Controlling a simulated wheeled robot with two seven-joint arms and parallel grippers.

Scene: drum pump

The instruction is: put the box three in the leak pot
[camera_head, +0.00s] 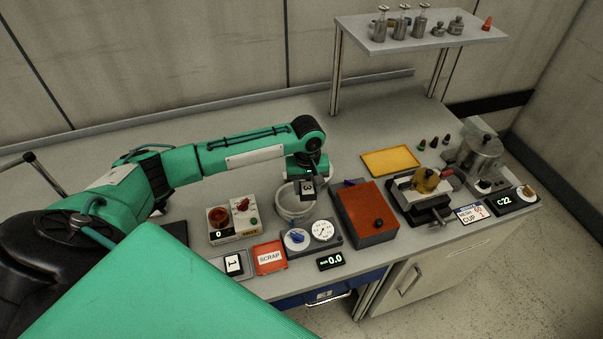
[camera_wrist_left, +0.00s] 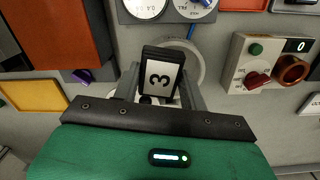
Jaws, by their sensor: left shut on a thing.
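Box three (camera_head: 307,188) is a small black box with a white label reading 3. My left gripper (camera_head: 305,183) is shut on it and holds it over the right part of a round white-grey pot (camera_head: 290,210), likely the leak pot. In the left wrist view the box (camera_wrist_left: 161,76) sits between the fingers of my left gripper (camera_wrist_left: 160,85), with the pot's rim (camera_wrist_left: 199,62) behind it. How far the box is above or inside the rim I cannot tell. The gripper hides part of the pot. My right gripper is not in view.
A control box with red knobs (camera_head: 232,217) stands left of the pot. A gauge unit (camera_head: 310,236) is in front, and a red-topped box (camera_head: 367,208) is to the right. Box one (camera_head: 233,264) lies by a red scrap tray (camera_head: 269,257). A yellow tray (camera_head: 390,161) is behind right.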

